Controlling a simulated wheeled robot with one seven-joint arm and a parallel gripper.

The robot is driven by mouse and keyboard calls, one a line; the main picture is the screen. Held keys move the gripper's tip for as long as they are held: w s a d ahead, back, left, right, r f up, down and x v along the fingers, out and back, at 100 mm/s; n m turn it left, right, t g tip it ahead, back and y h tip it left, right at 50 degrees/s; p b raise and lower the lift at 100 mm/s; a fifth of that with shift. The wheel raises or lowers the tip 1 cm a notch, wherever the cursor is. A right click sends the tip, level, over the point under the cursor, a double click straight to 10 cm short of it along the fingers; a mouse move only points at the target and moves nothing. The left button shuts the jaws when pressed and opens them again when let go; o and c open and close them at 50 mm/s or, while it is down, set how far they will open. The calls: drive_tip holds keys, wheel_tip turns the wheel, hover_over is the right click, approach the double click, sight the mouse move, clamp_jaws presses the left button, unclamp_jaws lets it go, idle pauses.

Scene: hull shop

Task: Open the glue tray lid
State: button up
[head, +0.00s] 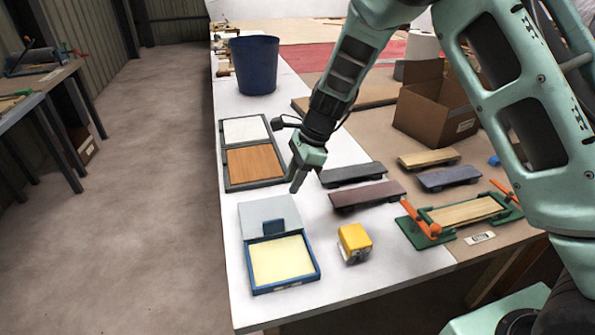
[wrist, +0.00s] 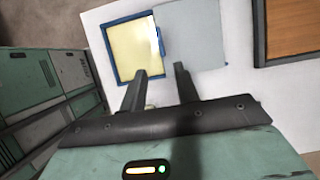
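The glue tray (head: 318,272) is a blue-rimmed tray near the front left of the white table, with pale yellow glue showing in its front part. Its grey lid (head: 258,215) lies flat at the back part, with a blue handle (head: 274,228) near its front edge. In the wrist view the tray (wrist: 117,46) is at upper left and the lid (wrist: 195,33) is to its right. My gripper (head: 298,184) is above the table, behind and right of the lid, apart from it. In the wrist view its fingers (wrist: 160,72) are apart with nothing held.
A yellow block-like object (head: 354,240) stands right of the tray. Behind the lid is a dark frame with white and wooden panels (head: 228,165).

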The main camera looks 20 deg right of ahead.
drive_tip(key=shift+v, duration=1.2)
drive_tip(key=s+a+r+n+g+h, duration=0.1)
drive_tip(key=s+a+r+n, duration=0.25)
drive_tip(key=s+n, duration=0.35)
drive_tip(key=s+a+r+n, duration=0.2)
drive_tip(key=s+r+n, duration=0.25)
drive_tip(key=s, duration=0.55)
drive_tip(key=s+d+n+t+h, duration=0.1)
drive_tip(key=s+d+n+h, duration=0.2)
drive_tip(key=s+n, duration=1.1)
drive_tip(key=shift+s+d+r, duration=0.25)
drive_tip(key=shift+s+d, duration=0.05)
drive_tip(key=shift+s, duration=0.45)
